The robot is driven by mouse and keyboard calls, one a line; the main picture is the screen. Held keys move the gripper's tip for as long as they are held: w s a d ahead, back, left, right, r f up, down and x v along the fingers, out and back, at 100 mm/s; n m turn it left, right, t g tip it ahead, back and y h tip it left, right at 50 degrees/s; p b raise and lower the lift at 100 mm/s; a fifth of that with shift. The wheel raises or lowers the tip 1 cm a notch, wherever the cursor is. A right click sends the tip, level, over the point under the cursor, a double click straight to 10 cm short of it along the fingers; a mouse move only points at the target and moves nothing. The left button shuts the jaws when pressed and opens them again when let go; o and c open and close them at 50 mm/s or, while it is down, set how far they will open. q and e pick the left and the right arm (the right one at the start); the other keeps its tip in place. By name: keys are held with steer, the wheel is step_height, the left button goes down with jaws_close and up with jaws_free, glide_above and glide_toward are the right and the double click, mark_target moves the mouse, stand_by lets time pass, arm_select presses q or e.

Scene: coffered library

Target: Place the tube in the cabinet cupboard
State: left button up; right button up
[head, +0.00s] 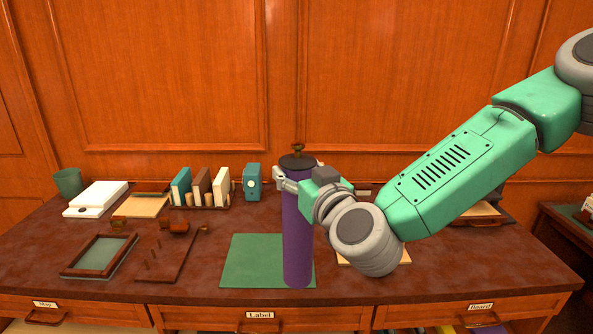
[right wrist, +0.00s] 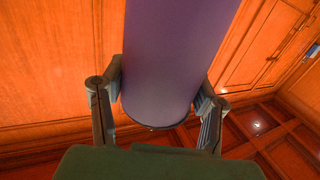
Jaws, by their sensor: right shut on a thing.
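The tube (head: 298,240) is purple with a dark cap and a small brass knob on top. It is upright in the middle of the head view, in front of the green mat. My right gripper (head: 292,184) is shut on its upper part, with the arm reaching in from the right. I cannot tell whether the tube's base touches the desk. In the right wrist view the tube (right wrist: 170,60) sits between the two fingers of my right gripper (right wrist: 160,92). My left gripper is not in view. No cupboard door or interior shows clearly.
The brown desk (head: 215,215) has labelled front drawers (head: 235,318). A green mat (head: 250,262), a dark frame (head: 100,255) and a wooden rack (head: 175,255) lie on it. Upright books (head: 202,187), a blue box (head: 252,182) and a green cup (head: 68,182) stand behind. Wood panelling closes the back.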

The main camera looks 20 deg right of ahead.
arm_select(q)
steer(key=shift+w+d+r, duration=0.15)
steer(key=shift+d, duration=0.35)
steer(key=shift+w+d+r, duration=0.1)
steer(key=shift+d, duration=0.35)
arm_select(e)
steer(key=s+d+f, duration=0.3)
steer(key=f, duration=0.3)
steer(key=s+d+f+m+h, duration=0.1)
steer(key=s+d+f, duration=0.2)
steer(key=f, duration=0.4)
steer(key=s+d+f+h, duration=0.1)
steer(key=s+d+f, duration=0.1)
steer(key=f, duration=0.5)
steer(key=shift+s+d+m, duration=0.3)
steer(key=shift+s+d, duration=0.1)
steer(key=shift+s, duration=0.05)
